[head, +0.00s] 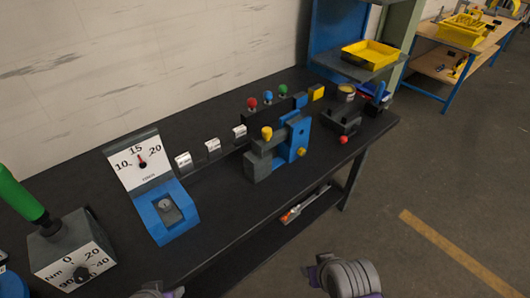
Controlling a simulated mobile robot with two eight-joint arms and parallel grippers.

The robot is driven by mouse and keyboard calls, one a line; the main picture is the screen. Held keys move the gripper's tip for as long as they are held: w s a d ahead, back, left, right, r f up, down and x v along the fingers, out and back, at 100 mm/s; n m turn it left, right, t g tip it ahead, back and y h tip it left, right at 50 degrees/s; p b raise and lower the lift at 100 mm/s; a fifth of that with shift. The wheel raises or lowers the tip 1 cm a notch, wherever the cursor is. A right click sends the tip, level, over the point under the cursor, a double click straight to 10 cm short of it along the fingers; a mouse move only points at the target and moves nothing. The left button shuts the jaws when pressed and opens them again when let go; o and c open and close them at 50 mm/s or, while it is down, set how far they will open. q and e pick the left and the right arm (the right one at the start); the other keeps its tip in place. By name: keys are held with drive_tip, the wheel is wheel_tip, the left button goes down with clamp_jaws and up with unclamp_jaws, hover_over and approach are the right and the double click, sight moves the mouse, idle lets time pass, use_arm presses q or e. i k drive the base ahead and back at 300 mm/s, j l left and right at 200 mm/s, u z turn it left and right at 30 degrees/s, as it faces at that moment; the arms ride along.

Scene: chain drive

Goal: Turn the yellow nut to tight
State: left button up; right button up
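A blue and grey clamp-like fixture (296,139) stands on the black bench. A yellow knob-like piece (267,132) sits upright on its grey part, and a small round yellow piece (301,152) is on the lower right of its blue part. I cannot tell which of the two is the yellow nut, or how tight either is. My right gripper (318,273) shows in part at the bottom edge, well in front of the bench and apart from the fixture. Only a sliver of my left gripper (158,292) shows at the bottom edge. The fingers of both are too hidden to read.
On the black bench (235,215) are a blue gauge stand (177,212) marked 10, 15, 20, a green-handled tool (24,194) on a grey Nm dial box (72,250), white labelled blocks (213,146) and red, blue and green knobs (268,97). A yellow tray (370,54) sits behind.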

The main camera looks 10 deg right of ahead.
sight(300, 151)
drive_tip(key=l+u, duration=0.2)
drive_tip(key=u, duration=0.3)
drive_tip(key=l+u, duration=0.2)
drive_tip(key=u, duration=0.25)
drive_tip(key=l+u, duration=0.2)
drive_tip(key=u, duration=0.3)
drive_tip(key=k+l+u, duration=0.1)
drive_tip(key=l+u, duration=0.2)
drive_tip(key=k+l+u, duration=0.1)
drive_tip(key=l+u, duration=0.15)
drive_tip(key=k+l+u, duration=0.15)
drive_tip(key=l+u, duration=0.15)
drive_tip(key=k+l+u, duration=0.2)
drive_tip(key=k+l, duration=0.15)
drive_tip(key=l, duration=0.15)
drive_tip(key=k+l+u, duration=0.2)
drive_tip(key=k+l, duration=0.15)
drive_tip(key=l, duration=0.1)
